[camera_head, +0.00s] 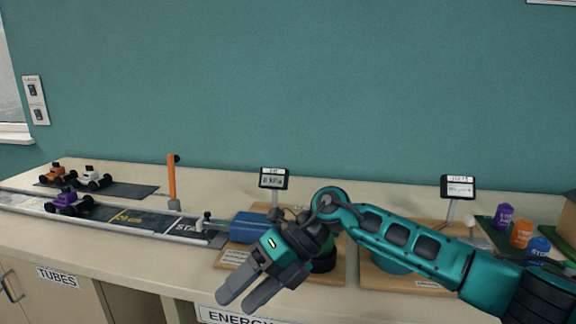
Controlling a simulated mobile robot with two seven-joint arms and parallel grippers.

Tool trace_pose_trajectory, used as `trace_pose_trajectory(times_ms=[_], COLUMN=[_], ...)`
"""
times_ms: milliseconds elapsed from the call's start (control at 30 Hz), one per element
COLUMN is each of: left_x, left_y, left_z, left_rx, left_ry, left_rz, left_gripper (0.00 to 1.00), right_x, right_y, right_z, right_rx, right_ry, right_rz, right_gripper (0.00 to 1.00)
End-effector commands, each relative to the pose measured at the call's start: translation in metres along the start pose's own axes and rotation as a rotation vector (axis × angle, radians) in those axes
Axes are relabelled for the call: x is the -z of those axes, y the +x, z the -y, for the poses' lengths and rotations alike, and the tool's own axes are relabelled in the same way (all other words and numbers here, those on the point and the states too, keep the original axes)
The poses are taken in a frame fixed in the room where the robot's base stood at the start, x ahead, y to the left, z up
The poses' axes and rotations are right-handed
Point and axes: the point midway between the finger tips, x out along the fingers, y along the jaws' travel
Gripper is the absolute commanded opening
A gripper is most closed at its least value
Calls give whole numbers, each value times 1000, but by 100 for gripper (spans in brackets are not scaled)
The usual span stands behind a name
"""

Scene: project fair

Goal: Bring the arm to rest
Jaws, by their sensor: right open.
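My right arm is teal and black and reaches in from the right across the front of the table. My right gripper (248,290) points down and left with its two grey fingers slightly apart and nothing seen between them. It hangs in front of the table's front edge and hides part of a wooden board with a blue cylinder (250,227). My left gripper does not show in this view.
A track (135,220) with a purple car (68,202) runs along the left. Orange (55,174) and white (95,177) cars stand on a dark mat behind it. Two small displays (273,179) (458,187) stand at the back. Purple (504,216), orange (521,234) and blue (538,249) cylinders stand right.

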Motion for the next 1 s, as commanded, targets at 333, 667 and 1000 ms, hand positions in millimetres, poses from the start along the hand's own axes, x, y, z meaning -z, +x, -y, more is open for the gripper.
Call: trace_pose_trajectory(times_ms=[333, 667, 1000], left_x=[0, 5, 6], left_y=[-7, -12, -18], left_z=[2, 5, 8], left_rx=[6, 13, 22], left_ry=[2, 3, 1], left_rz=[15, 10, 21], left_gripper=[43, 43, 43], right_x=[-4, 11, 138], right_y=[28, -17, -19], right_z=[-65, 6, 152], right_rx=[-758, -1213, -1346], right_ry=[352, 965, 1767], right_rz=[380, 828, 1268], right_gripper=[61, 61, 61])
